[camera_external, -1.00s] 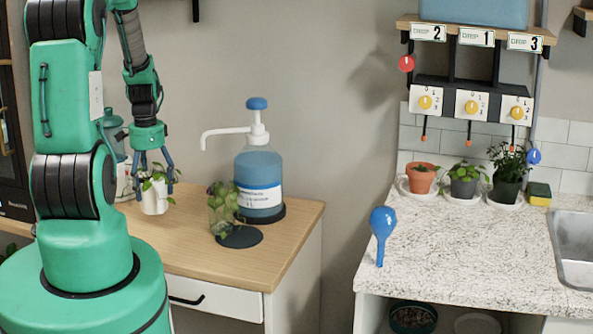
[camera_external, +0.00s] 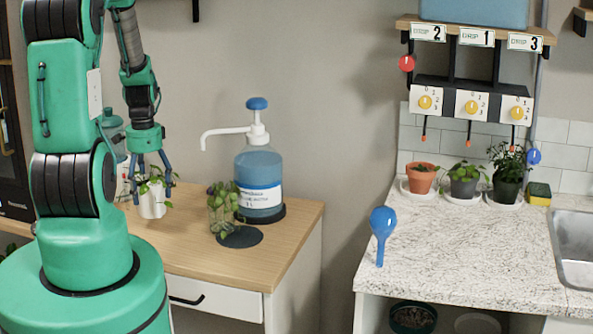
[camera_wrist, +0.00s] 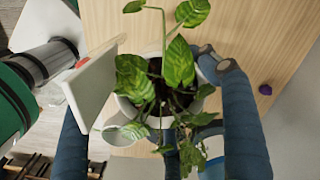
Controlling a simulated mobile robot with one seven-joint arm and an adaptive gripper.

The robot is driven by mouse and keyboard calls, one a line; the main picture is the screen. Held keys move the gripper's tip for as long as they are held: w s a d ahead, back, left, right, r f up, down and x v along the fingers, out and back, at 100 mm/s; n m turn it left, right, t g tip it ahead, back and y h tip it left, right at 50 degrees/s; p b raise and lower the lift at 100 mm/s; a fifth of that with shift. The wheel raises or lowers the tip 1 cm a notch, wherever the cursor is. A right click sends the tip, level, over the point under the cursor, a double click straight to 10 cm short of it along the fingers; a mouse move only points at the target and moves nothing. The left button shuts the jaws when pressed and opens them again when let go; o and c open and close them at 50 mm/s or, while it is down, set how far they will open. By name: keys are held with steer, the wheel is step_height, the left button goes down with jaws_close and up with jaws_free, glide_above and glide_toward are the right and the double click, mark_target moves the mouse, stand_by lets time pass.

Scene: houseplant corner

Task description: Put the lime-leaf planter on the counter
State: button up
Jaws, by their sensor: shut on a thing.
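The lime-leaf planter is a white pot (camera_external: 152,205) with yellow-green mottled leaves; from above, its leaves (camera_wrist: 179,64) fill the middle of the wrist view. My gripper (camera_external: 150,184) points down, its blue-grey fingers shut on the planter from both sides. In the wrist view a finger (camera_wrist: 238,110) lies along the pot's right side. The planter is over the wooden cabinet top (camera_external: 275,246); I cannot tell how much gap is under it. The speckled counter (camera_external: 460,262) stands apart on the right.
A blue pump bottle (camera_external: 259,178) and a glass jar with a plant (camera_external: 222,210) stand right of my gripper. The counter holds several potted plants at its back, a blue watering bulb (camera_external: 382,228) at its left edge, and a sponge (camera_external: 539,193). Its middle is clear.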

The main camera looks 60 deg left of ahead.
stand_by(0.4)
steer(key=w+d+r+m+p, duration=0.15)
steer(key=w+d+r, duration=0.25)
steer(key=w+d, duration=0.7)
steer(key=w+d+r+m+p, duration=0.1)
steer(key=w+d+r+m, duration=0.35)
steer(key=w, duration=1.05)
steer(key=w+d+r+p, duration=0.1)
steer(key=w+d+r, duration=0.1)
steer(key=w+d, duration=1)
steer(key=w+d+r+m, duration=0.2)
steer(key=w+d+m, duration=0.2)
steer(key=d, duration=0.7)
steer(key=w+d+r+m, duration=0.2)
steer(key=w+d+m, duration=0.2)
steer(key=w+d, duration=0.5)
steer(key=w+d+r+m+p, duration=0.1)
steer(key=w+d+r+m, duration=0.2)
steer(key=d, duration=1.1)
steer(key=w+m, duration=0.1)
steer(key=w, duration=0.2)
steer(key=shift+w, duration=0.15)
